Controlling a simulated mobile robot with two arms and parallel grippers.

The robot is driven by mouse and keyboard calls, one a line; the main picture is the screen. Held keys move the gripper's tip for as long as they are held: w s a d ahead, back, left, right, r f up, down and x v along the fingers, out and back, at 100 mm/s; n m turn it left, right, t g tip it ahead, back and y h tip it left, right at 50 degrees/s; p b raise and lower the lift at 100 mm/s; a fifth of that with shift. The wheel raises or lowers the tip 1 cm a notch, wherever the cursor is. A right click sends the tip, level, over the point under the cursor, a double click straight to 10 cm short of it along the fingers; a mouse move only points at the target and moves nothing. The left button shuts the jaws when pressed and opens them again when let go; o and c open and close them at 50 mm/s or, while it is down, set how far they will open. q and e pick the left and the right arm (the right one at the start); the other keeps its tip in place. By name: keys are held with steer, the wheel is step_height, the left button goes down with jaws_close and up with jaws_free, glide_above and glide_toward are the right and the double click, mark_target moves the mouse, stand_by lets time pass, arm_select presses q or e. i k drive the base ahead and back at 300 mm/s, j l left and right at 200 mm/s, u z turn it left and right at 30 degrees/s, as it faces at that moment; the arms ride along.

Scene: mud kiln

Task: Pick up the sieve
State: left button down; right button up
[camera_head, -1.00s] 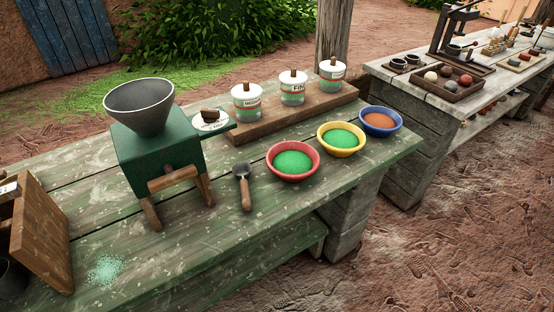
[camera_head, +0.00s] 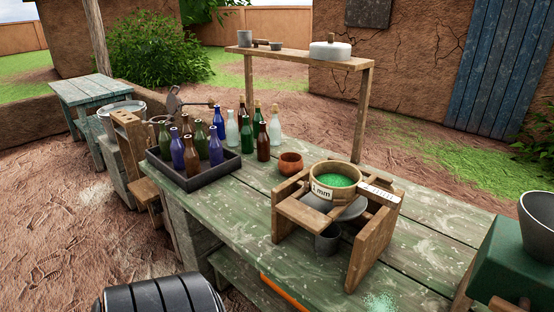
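The sieve (camera_head: 345,196) is a round, light wooden ring with a label ending in "mm" on its front. It sits upright on a wooden stand (camera_head: 370,250) on the green table, with green grains (camera_head: 334,180) inside it. A white labelled strip (camera_head: 379,193) lies at its right side, on or beside the stand's top. A grey dish (camera_head: 350,211) shows under the sieve, and a dark grey cup (camera_head: 327,240) stands lower in the stand.
Left of the stand, a dark tray (camera_head: 212,180) holds several bottles, with more bottles behind it. A small terracotta bowl (camera_head: 291,164) stands behind the sieve. A raised shelf (camera_head: 300,57) runs along the back. A green mill (camera_head: 505,265) is at the right edge. Spilled green powder (camera_head: 380,302) lies in front.

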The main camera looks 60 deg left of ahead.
mark_target(330, 180)
steer(key=u, duration=1.4)
